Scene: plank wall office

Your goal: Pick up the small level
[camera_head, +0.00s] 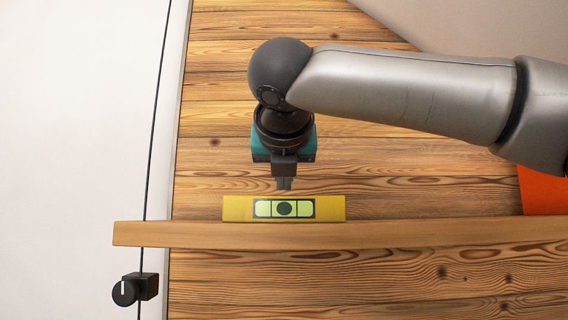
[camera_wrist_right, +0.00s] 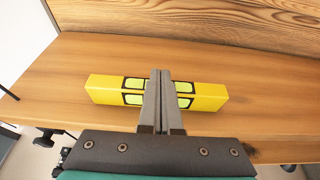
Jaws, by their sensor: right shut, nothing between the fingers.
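The small level (camera_head: 235,208) is a yellow bar with a dark-framed, yellow-green vial window, lying lengthwise along a wooden ledge. It also shows in the right wrist view (camera_wrist_right: 106,88), where my fingers cover its middle. My right gripper (camera_head: 284,184) is shut and empty, with its fingertips just above the level's middle in the head view. In the right wrist view the gripper (camera_wrist_right: 162,72) has its two fingers together in front of the level. I cannot tell whether they touch it. My left gripper is not in view.
The level rests on a narrow wooden shelf (camera_head: 420,234) by a plank wall. A black knob fitting (camera_head: 135,289) is at the shelf's left end, near a white surface (camera_head: 75,130). An orange panel (camera_head: 545,190) is at the right. The shelf is otherwise clear.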

